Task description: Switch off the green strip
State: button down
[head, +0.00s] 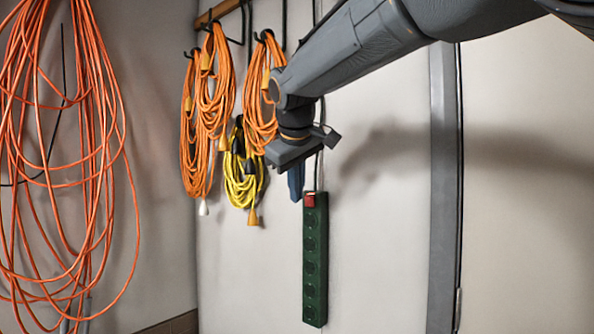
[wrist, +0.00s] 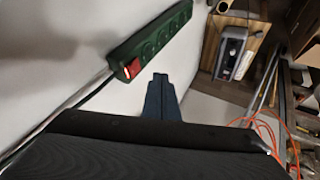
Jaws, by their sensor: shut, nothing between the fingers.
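The green power strip (head: 315,262) hangs upright on the wall in the head view, with several sockets down its length. Its red switch (head: 310,200) is at the top end, where the cable enters. In the wrist view the strip (wrist: 155,38) runs diagonally along the wall, its red switch (wrist: 132,68) at the near end. My gripper (head: 296,184) is shut and empty, just above and left of the switch in the head view. In the wrist view the shut fingertips (wrist: 161,78) are right of the switch, apart from it. Which way the switch is tipped cannot be told.
Orange cable coils (head: 212,95) and a yellow coil (head: 243,180) hang on hooks left of the strip. A large orange coil (head: 70,160) hangs at far left. A grey vertical post (head: 443,190) stands to the right. Wall beside the strip is bare.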

aim_at(310, 201)
jog(key=shift+w+d+f+p, duration=0.15)
jog(key=shift+w+d+p, duration=0.2)
jog(key=shift+w, duration=0.35)
jog(key=shift+w+d+f+p, duration=0.1)
jog(key=shift+w+d+p, duration=0.3)
jog(key=shift+w, duration=0.3)
jog(key=shift+w+d+f+p, duration=0.2)
jog(key=shift+w+d, duration=0.25)
jog(key=shift+w, duration=0.25)
